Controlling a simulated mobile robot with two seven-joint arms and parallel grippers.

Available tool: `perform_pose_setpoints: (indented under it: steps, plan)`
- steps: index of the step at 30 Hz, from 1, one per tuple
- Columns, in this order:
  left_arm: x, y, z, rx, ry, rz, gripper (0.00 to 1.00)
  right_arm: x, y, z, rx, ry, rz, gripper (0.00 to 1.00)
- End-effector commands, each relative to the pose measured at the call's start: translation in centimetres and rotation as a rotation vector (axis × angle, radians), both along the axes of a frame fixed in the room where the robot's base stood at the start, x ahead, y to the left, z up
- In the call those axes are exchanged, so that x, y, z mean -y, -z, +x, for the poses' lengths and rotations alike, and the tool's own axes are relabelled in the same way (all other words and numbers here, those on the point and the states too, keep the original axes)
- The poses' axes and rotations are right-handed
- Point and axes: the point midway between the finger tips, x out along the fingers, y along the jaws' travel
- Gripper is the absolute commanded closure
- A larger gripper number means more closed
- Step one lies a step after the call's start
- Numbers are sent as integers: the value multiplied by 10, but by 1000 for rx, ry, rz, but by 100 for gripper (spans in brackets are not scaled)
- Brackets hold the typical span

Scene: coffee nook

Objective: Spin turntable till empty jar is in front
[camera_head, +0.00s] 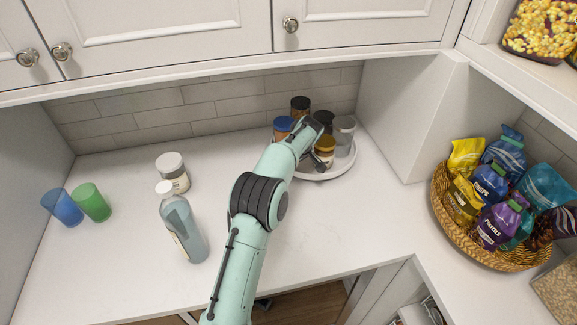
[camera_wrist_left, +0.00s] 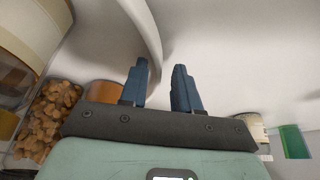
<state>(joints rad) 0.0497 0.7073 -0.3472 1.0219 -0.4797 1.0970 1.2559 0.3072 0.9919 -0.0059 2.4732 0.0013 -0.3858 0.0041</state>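The white round turntable (camera_head: 328,174) stands in the back right corner of the counter. Several jars stand on it. A clear jar that looks empty (camera_head: 344,132) is on its right side. A blue-lidded jar (camera_head: 282,126) is on the left, a dark-lidded jar (camera_head: 300,105) at the back, and an amber jar (camera_head: 325,147) toward the front. My left gripper (camera_head: 316,150) is over the turntable's front and hides part of the jars. In the left wrist view its fingers (camera_wrist_left: 161,85) are apart and empty, close to the turntable's curved white rim (camera_wrist_left: 150,30). My right gripper is out of view.
A clear bottle (camera_head: 183,230) and a white-lidded jar (camera_head: 172,172) stand left of my arm. Blue (camera_head: 62,207) and green (camera_head: 91,203) cups are farther left. A snack basket (camera_head: 485,245) is at the right.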

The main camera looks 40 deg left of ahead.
Motion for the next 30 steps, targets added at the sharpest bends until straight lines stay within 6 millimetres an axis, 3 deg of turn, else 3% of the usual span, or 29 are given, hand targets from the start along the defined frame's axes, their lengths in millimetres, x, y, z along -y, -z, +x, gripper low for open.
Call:
perform_pose_setpoints:
  steps: [8,12,30]
  plan:
    - [-1,2,0,-1,0,0,69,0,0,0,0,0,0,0]
    - [-1,2,0,-1,0,0,100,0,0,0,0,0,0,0]
    - [2,3,0,-6,7,-3,100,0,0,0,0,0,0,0]
